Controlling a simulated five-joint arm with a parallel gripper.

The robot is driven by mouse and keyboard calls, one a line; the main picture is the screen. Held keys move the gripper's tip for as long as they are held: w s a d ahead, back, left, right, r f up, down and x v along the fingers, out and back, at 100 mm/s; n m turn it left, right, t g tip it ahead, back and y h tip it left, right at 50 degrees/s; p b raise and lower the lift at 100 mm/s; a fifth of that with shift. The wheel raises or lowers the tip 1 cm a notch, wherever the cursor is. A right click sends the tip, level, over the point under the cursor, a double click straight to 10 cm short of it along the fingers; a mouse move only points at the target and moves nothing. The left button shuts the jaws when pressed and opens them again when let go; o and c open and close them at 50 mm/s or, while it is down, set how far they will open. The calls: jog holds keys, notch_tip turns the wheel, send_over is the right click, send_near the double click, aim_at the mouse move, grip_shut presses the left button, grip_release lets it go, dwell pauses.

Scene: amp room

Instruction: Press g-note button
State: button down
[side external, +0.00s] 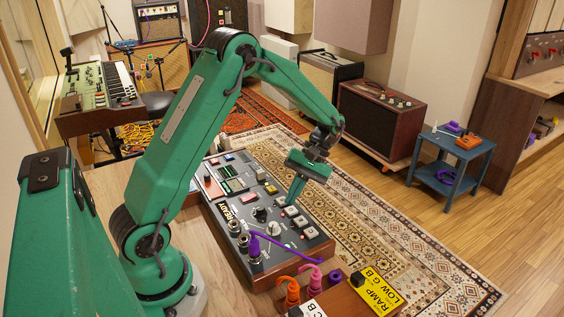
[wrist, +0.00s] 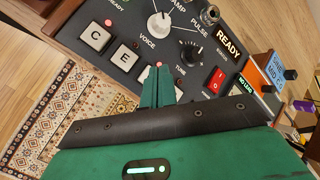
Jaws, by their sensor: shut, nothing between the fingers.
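The dark control panel (side external: 236,215) has a row of pale square buttons along its right side. In the wrist view I read the C button (wrist: 95,38) and the E button (wrist: 125,58); each has a small red light by it. My gripper (wrist: 158,68) is shut and empty, its fingers pointing at the spot after E in the row. They hide most of what lies there, so I cannot read a G label. In the side view my gripper (side external: 291,203) has its tip low over the button row. I cannot tell whether it touches a button.
The panel also carries a voice knob (wrist: 159,24), a tune knob (wrist: 190,52) and a red switch (wrist: 214,79). A purple cable (side external: 285,246) arcs over the panel's near end. Orange and pink plugs and a yellow label (side external: 378,290) stand in front. The patterned rug (side external: 400,235) lies beyond.

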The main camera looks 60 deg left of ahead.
aim_at(292, 210)
jog(key=shift+r, duration=2.3)
jog(key=s+d+r+m+t, duration=0.3)
jog(key=s+r+m+t, duration=0.2)
jog(key=s+r+t, duration=0.1)
jog(key=s+d+r+m+t+y, duration=0.1)
jog(key=s+d+r+m+t, duration=0.2)
jog(key=s+r+m+t, duration=0.3)
jog(key=shift+s+d+r+t, duration=0.2)
jog(key=shift+s+d+t, duration=0.2)
jog(key=shift+s, duration=0.35)
